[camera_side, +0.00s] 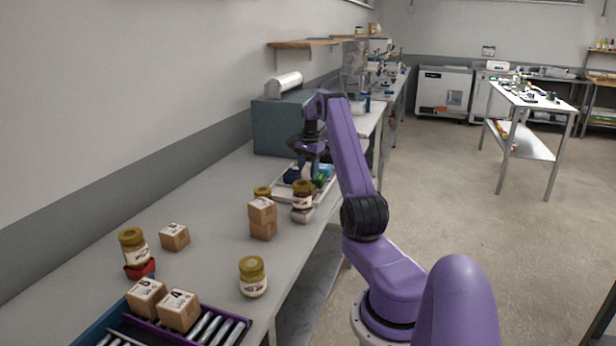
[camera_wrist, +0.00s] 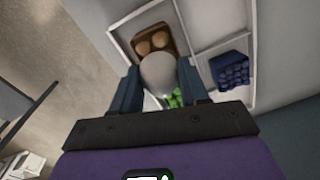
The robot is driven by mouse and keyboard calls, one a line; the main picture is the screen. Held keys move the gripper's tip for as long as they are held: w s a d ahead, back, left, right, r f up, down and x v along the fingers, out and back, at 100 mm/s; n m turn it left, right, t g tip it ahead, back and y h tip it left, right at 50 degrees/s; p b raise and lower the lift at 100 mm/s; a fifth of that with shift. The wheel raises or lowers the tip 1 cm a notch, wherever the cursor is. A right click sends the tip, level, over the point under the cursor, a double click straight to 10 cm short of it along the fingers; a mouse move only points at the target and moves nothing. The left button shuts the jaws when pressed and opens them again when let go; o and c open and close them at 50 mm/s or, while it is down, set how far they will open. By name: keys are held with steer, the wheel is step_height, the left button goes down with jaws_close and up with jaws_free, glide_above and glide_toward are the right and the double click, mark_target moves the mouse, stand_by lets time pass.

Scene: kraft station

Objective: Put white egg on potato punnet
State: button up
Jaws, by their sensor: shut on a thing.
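My gripper (camera_wrist: 158,85) is shut on the white egg (camera_wrist: 158,70), which sits between its two fingers in the wrist view. Just beyond the egg is the potato punnet (camera_wrist: 133,36), brown with round tan potatoes in it. The egg overlaps its near edge in the picture; I cannot tell whether they touch. The punnet stands in one compartment of a white divided tray (camera_wrist: 196,10).
A blue punnet of dark berries (camera_wrist: 230,70) and green items (camera_wrist: 175,98) are also in the tray.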

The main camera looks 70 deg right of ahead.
steer(key=shift+f, duration=1.25)
steer(key=o, duration=0.8)
steer(key=shift+f, duration=0.15)
